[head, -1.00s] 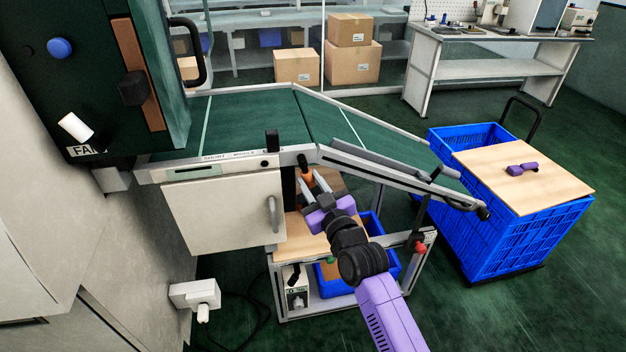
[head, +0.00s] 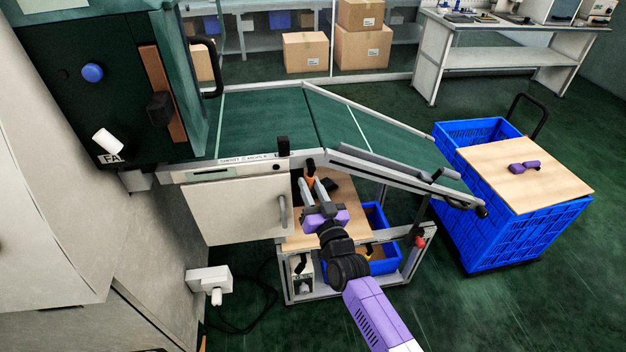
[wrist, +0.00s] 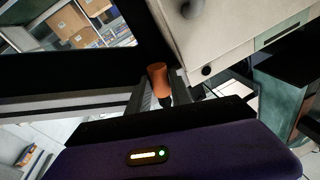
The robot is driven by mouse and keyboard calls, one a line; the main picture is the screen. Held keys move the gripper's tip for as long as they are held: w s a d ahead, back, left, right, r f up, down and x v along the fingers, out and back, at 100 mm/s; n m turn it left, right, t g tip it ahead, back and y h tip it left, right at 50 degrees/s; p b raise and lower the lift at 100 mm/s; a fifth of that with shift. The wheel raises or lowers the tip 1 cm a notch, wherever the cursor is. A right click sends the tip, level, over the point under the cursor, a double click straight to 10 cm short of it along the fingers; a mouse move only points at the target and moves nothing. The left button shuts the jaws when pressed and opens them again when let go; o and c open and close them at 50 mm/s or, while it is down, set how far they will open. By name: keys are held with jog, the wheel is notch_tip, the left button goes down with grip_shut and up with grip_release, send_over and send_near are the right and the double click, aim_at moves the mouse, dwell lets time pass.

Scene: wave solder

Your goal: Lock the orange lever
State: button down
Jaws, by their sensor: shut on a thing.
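The orange lever (head: 309,181) sits under the conveyor's front rail, near its middle. In the wrist view, its orange handle (wrist: 157,78) stands between the two fingers with a dark stem below it. My gripper (head: 310,186) reaches up from below and is shut on the lever. In the wrist view, my gripper (wrist: 160,98) has a finger on each side of the handle. Part of the lever and its pivot are hidden by the fingers and dark parts.
The green conveyor (head: 265,115) and its metal rail (head: 400,176) lie just above the gripper. A white cabinet door (head: 236,212) is close on the left. A wooden board (head: 305,237) lies below. A blue crate cart (head: 520,230) stands right, with open floor between.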

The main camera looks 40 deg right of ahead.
jog(key=shift+w+a+m+h, duration=0.2)
jog(key=shift+a+m+h, duration=0.1)
jog(key=shift+m, duration=0.7)
jog(key=c, duration=1.2)
grip_release()
jog(key=shift+r, duration=0.1)
jog(key=shift+o, duration=0.2)
jog(key=b+v, duration=0.1)
jog(key=v, duration=0.6)
jog(key=shift+s+a, duration=0.15)
jog(key=shift+s, duration=0.2)
